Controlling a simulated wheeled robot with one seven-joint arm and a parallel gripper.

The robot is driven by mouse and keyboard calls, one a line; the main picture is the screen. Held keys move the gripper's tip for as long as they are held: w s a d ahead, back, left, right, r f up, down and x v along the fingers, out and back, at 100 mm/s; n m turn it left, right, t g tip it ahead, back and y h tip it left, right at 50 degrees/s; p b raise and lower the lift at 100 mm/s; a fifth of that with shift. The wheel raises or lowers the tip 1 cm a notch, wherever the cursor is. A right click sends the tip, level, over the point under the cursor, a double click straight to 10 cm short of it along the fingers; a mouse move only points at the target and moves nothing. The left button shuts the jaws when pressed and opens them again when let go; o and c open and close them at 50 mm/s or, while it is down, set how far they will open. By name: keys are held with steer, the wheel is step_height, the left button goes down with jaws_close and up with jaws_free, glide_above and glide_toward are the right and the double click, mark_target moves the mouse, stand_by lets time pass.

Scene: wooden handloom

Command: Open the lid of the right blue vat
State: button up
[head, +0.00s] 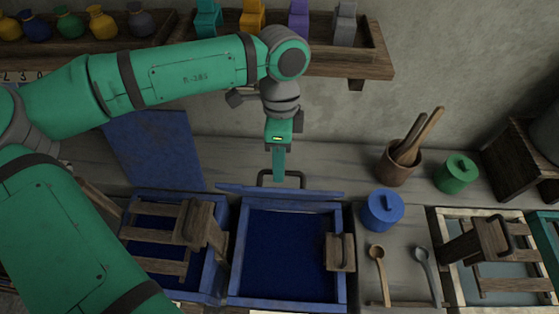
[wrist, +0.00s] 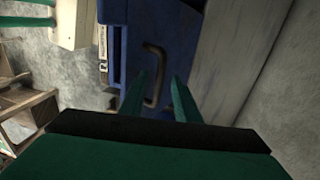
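The right blue vat (head: 233,262) is uncovered at the front, with dark blue liquid inside. Its blue lid (head: 320,194) stands raised at the back edge and shows nearly edge-on in the head view. A dark bar handle (head: 296,178) is on the lid's far side. My gripper (head: 278,178) points down at this handle. In the wrist view, the two green fingers (wrist: 160,78) stand apart, with the curved handle (wrist: 163,65) between them on the blue lid face (wrist: 135,45). I cannot tell whether either finger touches it.
The left blue vat (head: 218,275) carries a wooden rack, and its lid (head: 150,145) leans against the wall. A wooden block (head: 341,252) sits on the right vat's right rim. A blue pot (head: 382,212), spoons (head: 377,270) and a utensil cup (head: 398,168) stand to the right.

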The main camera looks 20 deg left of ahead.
jaws_close()
steer(key=w, duration=0.3)
steer(key=shift+w+a+r, duration=0.3)
steer(key=shift+a, duration=0.1)
jaws_free()
